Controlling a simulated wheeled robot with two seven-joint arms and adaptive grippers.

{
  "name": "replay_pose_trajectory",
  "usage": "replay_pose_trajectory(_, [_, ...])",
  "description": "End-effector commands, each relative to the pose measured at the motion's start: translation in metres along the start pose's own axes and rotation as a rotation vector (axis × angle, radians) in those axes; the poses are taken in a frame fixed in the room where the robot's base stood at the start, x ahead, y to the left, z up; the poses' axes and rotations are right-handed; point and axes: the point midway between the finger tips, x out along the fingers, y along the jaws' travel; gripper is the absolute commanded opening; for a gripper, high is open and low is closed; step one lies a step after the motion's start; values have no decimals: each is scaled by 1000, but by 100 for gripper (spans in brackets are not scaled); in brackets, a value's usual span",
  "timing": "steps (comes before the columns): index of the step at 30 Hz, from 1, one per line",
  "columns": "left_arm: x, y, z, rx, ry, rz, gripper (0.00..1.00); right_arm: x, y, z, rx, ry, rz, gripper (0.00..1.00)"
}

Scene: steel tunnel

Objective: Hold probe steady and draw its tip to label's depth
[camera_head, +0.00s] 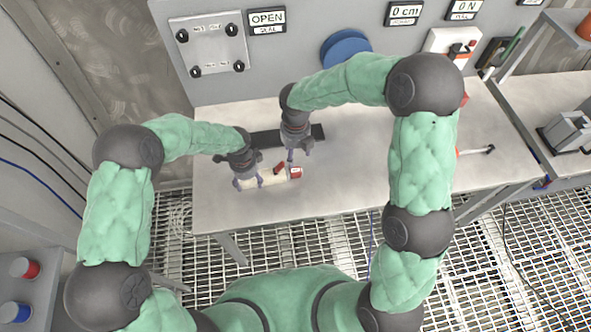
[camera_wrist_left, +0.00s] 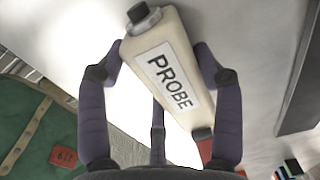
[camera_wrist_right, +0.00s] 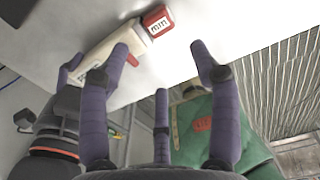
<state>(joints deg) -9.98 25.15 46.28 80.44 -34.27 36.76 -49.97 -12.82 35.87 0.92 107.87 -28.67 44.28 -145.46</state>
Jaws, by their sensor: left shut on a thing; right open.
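The cream probe (camera_head: 272,179) lies level just over or on the bench; I cannot tell which. Its PROBE label (camera_wrist_left: 168,78) faces the left wrist camera. My left gripper (camera_head: 252,179) is shut around the probe's body. The probe's red tip block (camera_head: 295,172) points right, and its white lettering shows upside down in the right wrist view (camera_wrist_right: 157,21). My right gripper (camera_head: 292,160) is open and empty beside the tip block, apart from it as far as I can see. The wall sign with 0 cm (camera_head: 404,12) is above the bench.
The steel bench (camera_head: 330,185) is mostly clear in front. A dark flat strip (camera_head: 272,137) lies behind the grippers. The wall panel holds an OPEN sign (camera_head: 267,19), a blue disc (camera_head: 345,47) and a 0 N sign (camera_head: 464,9). A red-and-white rod (camera_head: 478,151) lies to the right.

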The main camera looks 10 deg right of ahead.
Motion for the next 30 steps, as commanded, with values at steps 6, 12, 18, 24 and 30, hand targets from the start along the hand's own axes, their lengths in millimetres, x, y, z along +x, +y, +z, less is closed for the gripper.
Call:
replay_pose_trajectory(6, [4,4,0,3,-3,10,27,20,-1,2,-5,-7,1,63])
replay_pose_trajectory(12, [4,4,0,3,-3,10,27,57,0,2,-3,-5,2,63])
replay_pose_trajectory(18, [4,4,0,3,-3,10,27,91,0,2,-3,-6,2,63])
replay_pose_trajectory(24, [4,4,0,3,-3,10,27,112,0,3,-3,-8,2,63])
replay_pose_trajectory(30, [4,4,0,3,-3,10,27,118,0,3,-2,-10,3,63])
